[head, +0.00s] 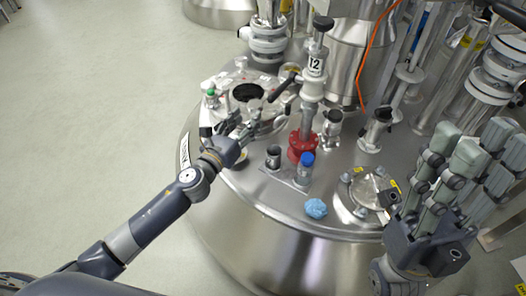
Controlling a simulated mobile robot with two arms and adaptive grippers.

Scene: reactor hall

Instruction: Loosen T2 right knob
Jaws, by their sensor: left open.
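The steel reactor vessel (262,192) has a round hatch (247,92) with a dark centre on the left of its top. Small fittings stand around this hatch, one with a green top (210,91). I cannot tell which fitting is the T2 right knob, and no T2 label is clearly legible. My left gripper (238,122) is open at the near edge of the hatch and covers part of it. Contact with a fitting cannot be told. My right gripper (465,165) is at the right, fingers extended and apart, with nothing seen in it.
A smaller round cover (370,190) lies right. Floor at left is clear.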

